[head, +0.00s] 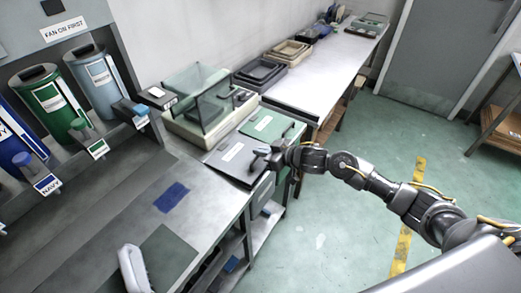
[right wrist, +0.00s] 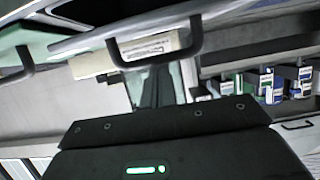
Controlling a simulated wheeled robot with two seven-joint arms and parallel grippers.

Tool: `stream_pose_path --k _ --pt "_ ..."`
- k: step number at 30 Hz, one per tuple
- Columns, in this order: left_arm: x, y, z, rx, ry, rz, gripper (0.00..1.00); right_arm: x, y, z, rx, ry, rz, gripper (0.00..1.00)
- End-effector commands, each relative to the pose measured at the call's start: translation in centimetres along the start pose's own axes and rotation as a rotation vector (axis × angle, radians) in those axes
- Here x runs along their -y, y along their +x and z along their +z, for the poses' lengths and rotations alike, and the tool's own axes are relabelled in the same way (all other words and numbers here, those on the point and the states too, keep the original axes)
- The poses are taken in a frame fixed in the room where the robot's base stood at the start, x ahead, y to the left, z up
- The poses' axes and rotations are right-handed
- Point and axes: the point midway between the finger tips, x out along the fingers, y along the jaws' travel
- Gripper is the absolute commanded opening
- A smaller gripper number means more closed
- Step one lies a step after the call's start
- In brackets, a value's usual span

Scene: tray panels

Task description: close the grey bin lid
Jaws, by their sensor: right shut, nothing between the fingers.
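The grey bin lid (head: 226,163) is a dark panel with a white label, at the end of the bench in the head view. It looks low and slightly sloped; I cannot tell whether it is fully down. My right gripper (head: 261,154) is shut and empty at the lid's right side. It overlaps the lid's edge in the picture, and contact is unclear. The right wrist view shows a dark bar handle (right wrist: 157,60) and a pale label close by. My left gripper is not in view.
A green lid (head: 265,127) lies just behind the grey one. A clear-covered case (head: 200,95) stands to its left. Coloured cylinders (head: 48,100) stand in a rack at the left. A blue patch (head: 171,197) lies on the bench. The green floor at right is mostly clear.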

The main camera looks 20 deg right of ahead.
Motion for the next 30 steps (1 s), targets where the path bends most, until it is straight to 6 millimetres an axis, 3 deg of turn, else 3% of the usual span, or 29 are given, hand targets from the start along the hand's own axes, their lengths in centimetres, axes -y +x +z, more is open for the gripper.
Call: stream_pose_path --k 7,21,26,30 --pt "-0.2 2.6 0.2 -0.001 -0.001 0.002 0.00 0.1 0.2 2.7 -0.071 0.006 -0.001 0.00" --pt "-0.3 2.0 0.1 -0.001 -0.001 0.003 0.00 -0.1 0.1 3.5 -0.074 0.001 0.000 0.00" --pt "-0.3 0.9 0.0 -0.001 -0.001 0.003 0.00 0.0 0.0 2.2 -0.075 0.002 0.000 0.00" --pt "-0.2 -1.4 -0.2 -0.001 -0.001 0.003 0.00 0.2 0.1 -0.6 -0.081 0.001 0.001 0.00"
